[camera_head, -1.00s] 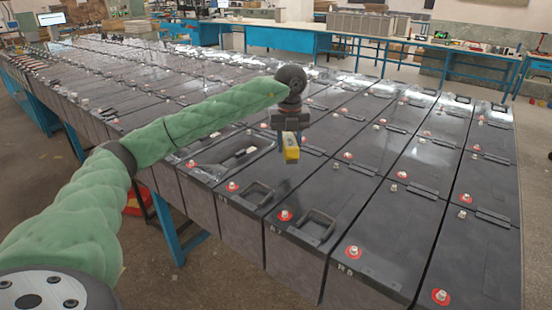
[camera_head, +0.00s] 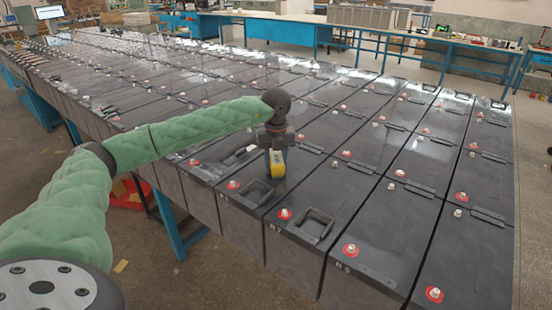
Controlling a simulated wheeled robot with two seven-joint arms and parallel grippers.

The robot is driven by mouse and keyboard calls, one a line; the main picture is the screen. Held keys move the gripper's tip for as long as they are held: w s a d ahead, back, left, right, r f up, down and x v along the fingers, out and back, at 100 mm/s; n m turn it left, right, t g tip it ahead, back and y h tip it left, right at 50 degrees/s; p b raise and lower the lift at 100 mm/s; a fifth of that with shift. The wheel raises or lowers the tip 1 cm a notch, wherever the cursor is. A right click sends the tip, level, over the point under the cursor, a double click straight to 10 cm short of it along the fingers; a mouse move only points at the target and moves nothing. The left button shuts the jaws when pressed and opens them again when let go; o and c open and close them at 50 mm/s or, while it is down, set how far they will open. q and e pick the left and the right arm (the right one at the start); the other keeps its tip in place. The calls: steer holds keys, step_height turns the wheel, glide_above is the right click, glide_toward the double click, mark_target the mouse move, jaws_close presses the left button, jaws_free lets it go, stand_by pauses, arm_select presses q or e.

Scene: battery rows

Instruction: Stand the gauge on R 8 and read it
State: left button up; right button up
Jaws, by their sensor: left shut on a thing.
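My left gripper (camera_head: 275,146) is shut on the yellow and dark gauge (camera_head: 277,164), which hangs upright below the fingers. The gauge is over the near part of the battery rows, just right of a recessed handle (camera_head: 257,192); I cannot tell whether its foot touches a lid. The front batteries carry small white labels. One label (camera_head: 341,267), on the battery with a red-ringed terminal (camera_head: 350,250), starts with R, but its digit is too small to read surely. My right gripper is not in view.
Rows of dark batteries (camera_head: 385,232) fill the blue-legged table, with raised terminals and handles on their lids. A red thing (camera_head: 127,194) lies on the floor at left. Blue workbenches (camera_head: 283,38) stand behind. The air above the right-hand batteries is clear.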

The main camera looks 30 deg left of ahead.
mark_target(276, 156)
arm_select(q)
steer(key=shift+f, duration=0.1)
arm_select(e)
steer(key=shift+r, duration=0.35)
arm_select(q)
steer(key=o, duration=1.2)
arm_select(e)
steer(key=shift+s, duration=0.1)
arm_select(q)
steer(key=shift+r, duration=0.2)
